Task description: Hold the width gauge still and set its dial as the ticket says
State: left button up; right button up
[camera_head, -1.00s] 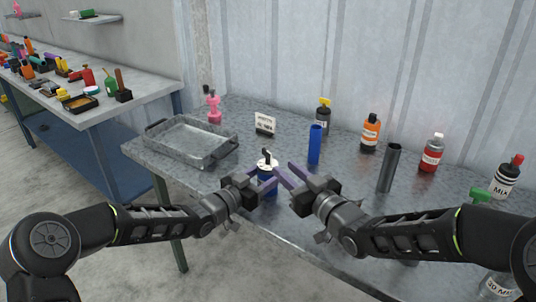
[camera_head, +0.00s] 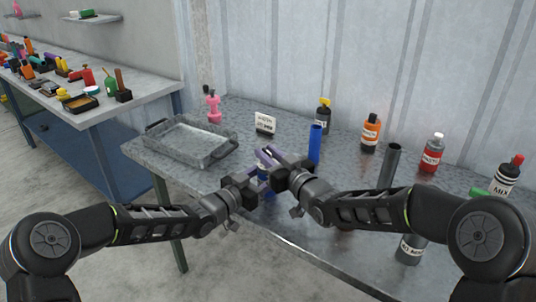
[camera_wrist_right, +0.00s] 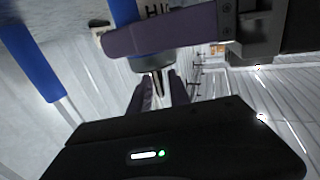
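The width gauge (camera_head: 263,174) stands upright near the table's front edge, its blue body partly hidden by my grippers. My left gripper (camera_head: 256,178) is at the body from the left and appears shut on it. In the right wrist view a purple left finger crosses the blue body (camera_wrist_right: 123,12). My right gripper (camera_head: 267,154) is at the gauge's top. In the wrist view its fingers (camera_wrist_right: 160,92) stand apart on either side of the dark pointer, below the grey dial (camera_wrist_right: 153,63). The white ticket (camera_head: 265,122) stands behind; its text is too small to read.
A blue tube (camera_head: 315,144) and a grey tube (camera_head: 389,166) stand right of the gauge. Several bottles, including an orange one (camera_head: 370,132), line the back and right.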

grip_shut()
jog(key=shift+h, duration=0.3)
jog(key=shift+a+r+m+t, duration=0.1)
jog(key=shift+m+t, duration=0.2)
jog(key=shift+m, duration=0.1)
jog(key=m+t+h, duration=0.1)
jog(key=h, duration=0.1)
jog(key=shift+a+m+h, duration=0.1)
jog(key=shift+m+h, duration=0.3)
jog(key=m+t+h, duration=0.1)
jog(key=h, duration=0.2)
jog(key=shift+m, duration=0.4)
jog(key=shift+d+m+h, duration=0.2)
jog(key=shift+m+h, duration=0.1)
jog(key=shift+h, duration=0.1)
jog(key=shift+o, duration=1.2)
grip_release()
